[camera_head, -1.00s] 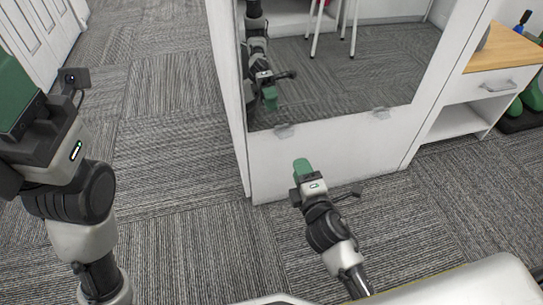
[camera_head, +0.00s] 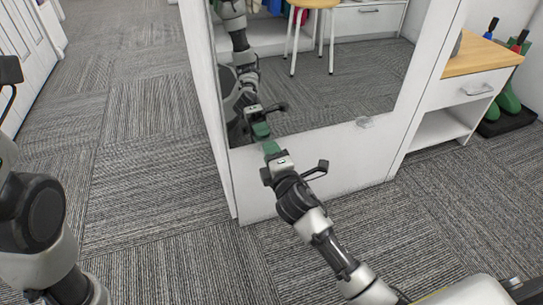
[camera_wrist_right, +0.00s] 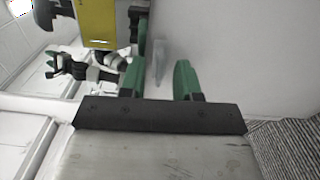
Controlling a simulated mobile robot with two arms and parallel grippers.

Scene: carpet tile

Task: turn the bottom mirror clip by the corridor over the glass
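The mirror (camera_head: 345,85) is set in a white cabinet door (camera_head: 345,155). The bottom clip by the corridor is hidden behind my right gripper (camera_head: 271,148) in the head view. In the right wrist view, a small translucent clip (camera_wrist_right: 161,58) shows between the two green fingers of my right gripper (camera_wrist_right: 163,72). The fingers are apart, one on each side of the clip; I cannot tell whether they touch it. The other bottom clip (camera_head: 365,122) sits at the mirror's lower edge, farther right.
A white drawer unit with a wooden top (camera_head: 485,58) stands right of the cabinet. Green items on a black base (camera_head: 508,105) are beyond it. The carpeted corridor (camera_head: 140,110) on the left is clear. The mirror reflects my arm and a stool.

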